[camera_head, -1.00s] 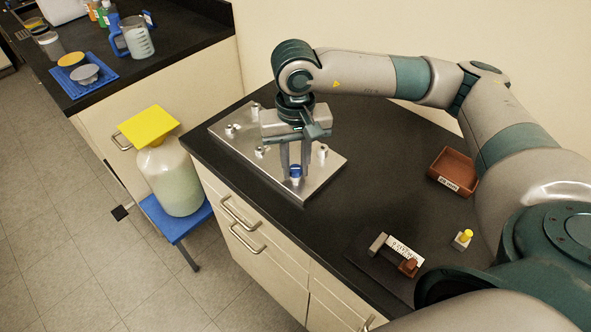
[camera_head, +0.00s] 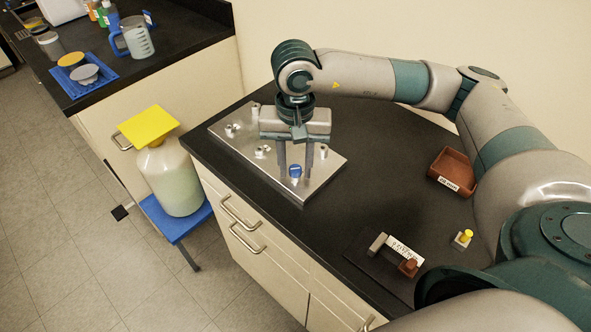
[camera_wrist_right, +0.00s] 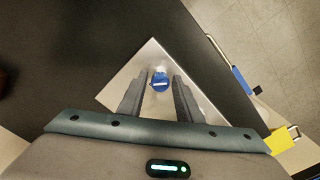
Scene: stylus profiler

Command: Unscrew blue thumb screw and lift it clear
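The blue thumb screw (camera_head: 295,171) stands at the near corner of the metal plate (camera_head: 313,187) on the black bench. My right gripper (camera_head: 295,174) points down over it, with one finger on each side. In the right wrist view, the blue screw (camera_wrist_right: 160,81) shows between the two fingertips of the right gripper (camera_wrist_right: 161,79), with a gap on both sides. The right gripper is open and holds nothing. The screw appears seated in the plate; its shank is hidden. My left gripper is out of view.
Several silver posts (camera_head: 323,152) stand on the plate. A brown bin (camera_head: 452,167) and a small block with a yellow knob (camera_head: 464,237) sit on the bench to the right. A yellow-topped jug (camera_head: 172,178) stands on a blue stool to the left.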

